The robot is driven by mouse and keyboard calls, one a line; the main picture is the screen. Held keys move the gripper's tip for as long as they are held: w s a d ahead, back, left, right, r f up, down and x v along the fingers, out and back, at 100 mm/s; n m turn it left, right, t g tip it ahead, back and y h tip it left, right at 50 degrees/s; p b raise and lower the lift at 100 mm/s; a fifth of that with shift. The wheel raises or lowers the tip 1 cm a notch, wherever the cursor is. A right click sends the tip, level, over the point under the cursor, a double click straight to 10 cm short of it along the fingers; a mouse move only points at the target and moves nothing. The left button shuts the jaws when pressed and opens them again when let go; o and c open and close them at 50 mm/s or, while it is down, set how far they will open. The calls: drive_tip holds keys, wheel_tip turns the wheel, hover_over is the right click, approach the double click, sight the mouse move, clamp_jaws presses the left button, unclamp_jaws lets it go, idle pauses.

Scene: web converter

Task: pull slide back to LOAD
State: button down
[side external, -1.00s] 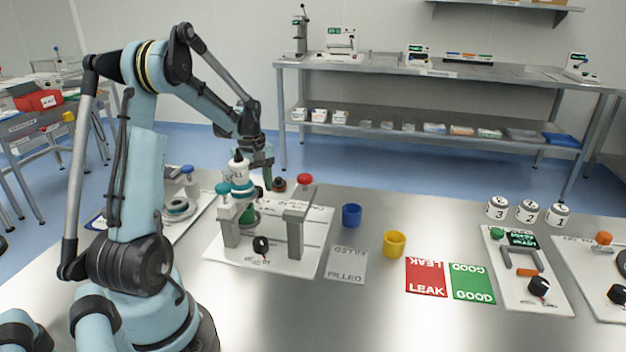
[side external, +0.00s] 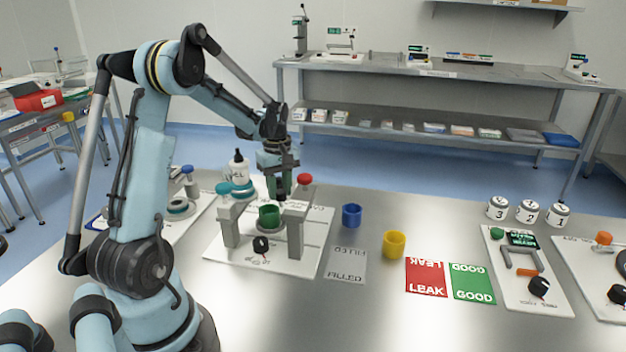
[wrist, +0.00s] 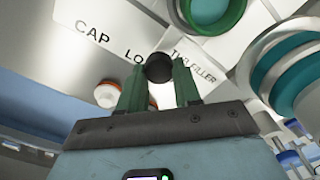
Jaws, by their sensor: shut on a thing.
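My gripper (side external: 280,192) is at the far edge of the white station plate (side external: 318,262), between the two grey posts in the picture. In the wrist view its green fingers (wrist: 159,88) are shut on a round black knob (wrist: 158,67), which I take to be the slide's handle. A green cup (side external: 269,216) stands upright between the posts, and its rim (wrist: 236,12) shows at the top of the wrist view. Printed letters "CAP", "LO" and "FILLER" show on the plate; the fingers and knob partly cover the lettering. The slide itself is mostly hidden.
A white bottle (side external: 236,172) stands behind the left post. A blue cup (side external: 352,215) and a yellow cup (side external: 394,244) stand to the right, near the FILLED card (side external: 346,265).

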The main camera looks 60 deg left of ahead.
drive_tip(key=shift+w+d, duration=0.45)
drive_tip(key=c, duration=0.8)
unclamp_jaws()
wheel_tip(320, 180, up, 12)
drive_tip(key=shift+r, duration=0.1)
